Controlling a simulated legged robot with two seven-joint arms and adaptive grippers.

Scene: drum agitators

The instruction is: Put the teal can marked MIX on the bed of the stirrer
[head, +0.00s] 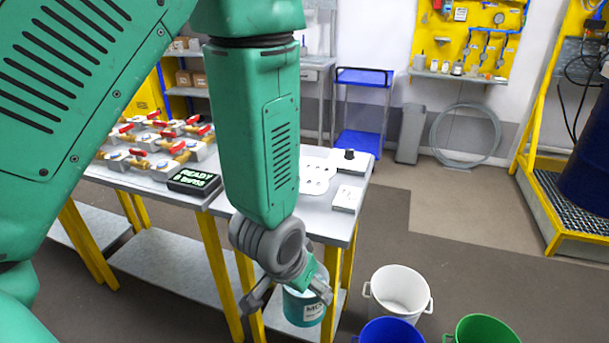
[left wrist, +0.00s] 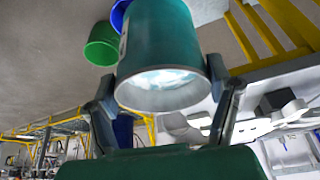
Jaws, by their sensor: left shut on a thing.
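The teal can (head: 303,308), with a white label reading MI and more that is too small to read surely, is in my left gripper (head: 287,287), low in front of the table's front edge. In the left wrist view the fingers of the left gripper (left wrist: 165,105) stand on either side of the can (left wrist: 160,35), whose pale rimmed end faces the camera. On the table's right end is a white device with a black knob (head: 349,155), possibly the stirrer; my arm hides part of that area. My right gripper is not in view.
White (head: 400,288), blue (head: 390,332) and green (head: 485,330) buckets stand on the floor.

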